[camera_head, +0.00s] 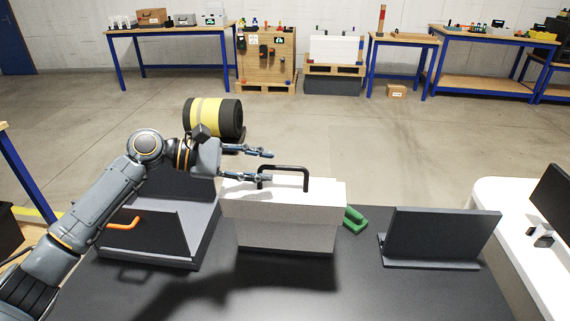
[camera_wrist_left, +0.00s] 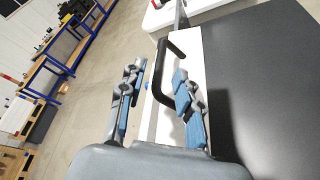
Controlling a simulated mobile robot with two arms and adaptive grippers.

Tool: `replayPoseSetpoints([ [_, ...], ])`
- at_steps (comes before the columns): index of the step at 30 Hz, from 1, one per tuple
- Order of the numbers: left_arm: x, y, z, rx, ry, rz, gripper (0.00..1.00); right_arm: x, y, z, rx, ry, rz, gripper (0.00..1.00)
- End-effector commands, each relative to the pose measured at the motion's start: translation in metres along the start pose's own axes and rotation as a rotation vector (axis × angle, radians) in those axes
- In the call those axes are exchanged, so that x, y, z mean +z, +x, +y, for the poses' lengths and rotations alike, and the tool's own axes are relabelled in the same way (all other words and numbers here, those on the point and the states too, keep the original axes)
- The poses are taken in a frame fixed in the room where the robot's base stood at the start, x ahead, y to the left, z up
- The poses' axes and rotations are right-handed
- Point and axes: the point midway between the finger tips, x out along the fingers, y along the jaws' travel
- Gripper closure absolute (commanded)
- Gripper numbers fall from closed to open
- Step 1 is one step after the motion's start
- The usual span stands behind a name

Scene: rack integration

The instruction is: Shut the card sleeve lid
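A white box (camera_head: 288,222) with a black bar handle (camera_head: 291,170) on its top stands mid-table. A dark open case (camera_head: 140,235) with an orange handle (camera_head: 123,224) is to its left, its panel raised at the back. I cannot tell from its look which of these is the card sleeve. My left gripper (camera_head: 270,166) is open and empty above the left end of the white box, close to the black handle. In the left wrist view the handle (camera_wrist_left: 168,75) shows beyond and between the spread fingers (camera_wrist_left: 155,95). My right gripper is not in view.
A green object (camera_head: 355,220) lies right of the white box. A dark upright panel (camera_head: 440,236) on a flat base stands at the right of the black table (camera_head: 350,290). A yellow and black roll (camera_head: 212,117) is behind my left arm. The table's front is clear.

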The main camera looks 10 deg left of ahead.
Motion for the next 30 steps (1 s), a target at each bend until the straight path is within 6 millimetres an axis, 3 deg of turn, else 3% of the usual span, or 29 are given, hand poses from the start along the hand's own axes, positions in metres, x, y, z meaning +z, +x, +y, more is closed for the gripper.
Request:
replayPoseSetpoints([
  [3, 0.002, 0.024, 0.001, -0.002, 0.001, -0.002, 0.66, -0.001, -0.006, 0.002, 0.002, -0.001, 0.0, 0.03],
  [9, 0.001, 0.049, 0.001, 0.0, 0.001, -0.001, 0.66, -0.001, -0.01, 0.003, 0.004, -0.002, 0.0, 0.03],
  [21, 0.0, 0.057, 0.0, 0.0, 0.001, 0.001, 0.66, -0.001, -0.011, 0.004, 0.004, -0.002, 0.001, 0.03],
  [26, 0.0, 0.057, 0.0, 0.0, 0.001, 0.001, 0.97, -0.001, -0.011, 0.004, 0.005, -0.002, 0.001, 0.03],
  [30, 0.0, 0.057, 0.0, 0.0, 0.001, 0.001, 1.0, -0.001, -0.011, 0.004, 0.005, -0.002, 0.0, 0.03],
])
